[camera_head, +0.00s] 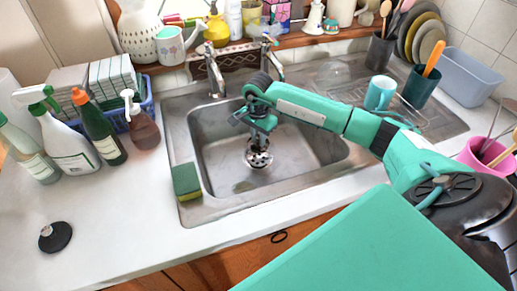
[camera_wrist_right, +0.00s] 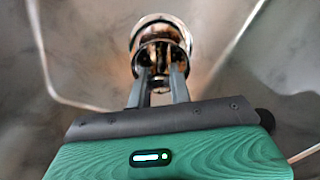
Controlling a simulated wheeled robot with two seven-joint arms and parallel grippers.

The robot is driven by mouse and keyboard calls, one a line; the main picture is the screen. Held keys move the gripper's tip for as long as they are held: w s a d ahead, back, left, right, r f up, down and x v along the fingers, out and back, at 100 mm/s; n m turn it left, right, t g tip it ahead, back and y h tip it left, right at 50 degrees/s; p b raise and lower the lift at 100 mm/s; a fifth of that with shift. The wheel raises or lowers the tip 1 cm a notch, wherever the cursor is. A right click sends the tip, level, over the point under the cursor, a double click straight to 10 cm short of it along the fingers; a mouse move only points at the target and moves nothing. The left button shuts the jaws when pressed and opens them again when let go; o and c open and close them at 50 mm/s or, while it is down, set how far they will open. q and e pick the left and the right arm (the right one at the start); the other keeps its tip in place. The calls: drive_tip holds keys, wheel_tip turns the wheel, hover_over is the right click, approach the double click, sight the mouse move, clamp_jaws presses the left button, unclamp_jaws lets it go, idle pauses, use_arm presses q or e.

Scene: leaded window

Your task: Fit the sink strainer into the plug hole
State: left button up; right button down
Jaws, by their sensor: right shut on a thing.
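The metal sink strainer (camera_head: 259,157) is in the sink basin (camera_head: 215,160), below my right gripper (camera_head: 259,143). My right gripper points down into the basin and is shut on the strainer. In the right wrist view, the two grey fingers (camera_wrist_right: 158,90) close on the strainer's middle part (camera_wrist_right: 160,58). A round shiny rim (camera_wrist_right: 160,25) shows just beyond it. The plug hole is mostly hidden behind the strainer, and I cannot tell whether the strainer is seated or just above it. My left gripper is not in view.
A green sponge (camera_head: 187,181) lies on the sink's left rim. Taps (camera_head: 213,75) stand behind the basin. Bottles (camera_head: 100,130) are at the left, and a black round plug (camera_head: 55,236) is on the counter. A blue cup (camera_head: 380,93) stands on the drainer. The front-left counter is mostly clear.

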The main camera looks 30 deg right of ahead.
sight(258, 145)
wheel_tip(258, 145, down, 2)
drive_tip(key=shift+f, duration=0.15)
wheel_tip(258, 145, down, 4)
drive_tip(key=shift+r+p, duration=0.15)
drive_tip(key=shift+p, duration=0.2)
drive_tip(key=shift+f, duration=0.45)
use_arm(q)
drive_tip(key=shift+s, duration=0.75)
use_arm(e)
drive_tip(key=shift+f, duration=0.1)
drive_tip(key=c, duration=1.3)
unclamp_jaws()
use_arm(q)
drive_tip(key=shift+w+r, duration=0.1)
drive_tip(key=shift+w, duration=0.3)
